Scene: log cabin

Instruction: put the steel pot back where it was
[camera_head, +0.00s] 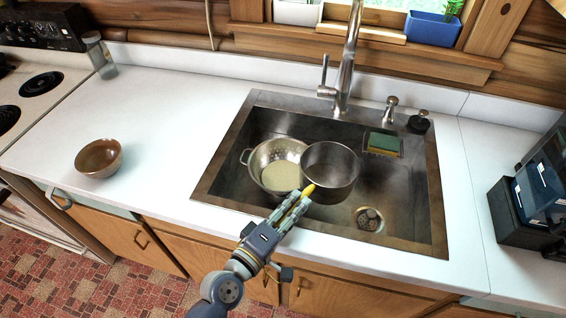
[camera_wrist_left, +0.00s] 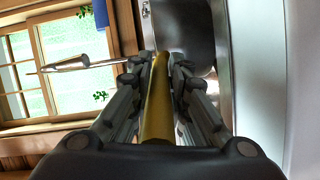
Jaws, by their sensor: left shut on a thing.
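The steel pot (camera_head: 331,166) is over the sink basin, its rim overlapping the right edge of the colander in the head view. I cannot tell whether it rests on the basin floor or hangs above it. Its yellow handle (camera_head: 309,190) points toward me. My left gripper (camera_head: 304,195) is shut on that handle at the sink's front edge. In the left wrist view the yellow handle (camera_wrist_left: 157,100) lies between the two fingers, with the dark pot (camera_wrist_left: 188,30) beyond. My right gripper is not in view.
A colander (camera_head: 280,174) with something pale inside sits in the sink (camera_head: 400,200), left of the pot. A sponge (camera_head: 383,143) is at the back right, below the faucet (camera_head: 345,65). A bowl (camera_head: 99,157) stands on the left counter, which has free room. A dark appliance (camera_head: 535,200) is right.

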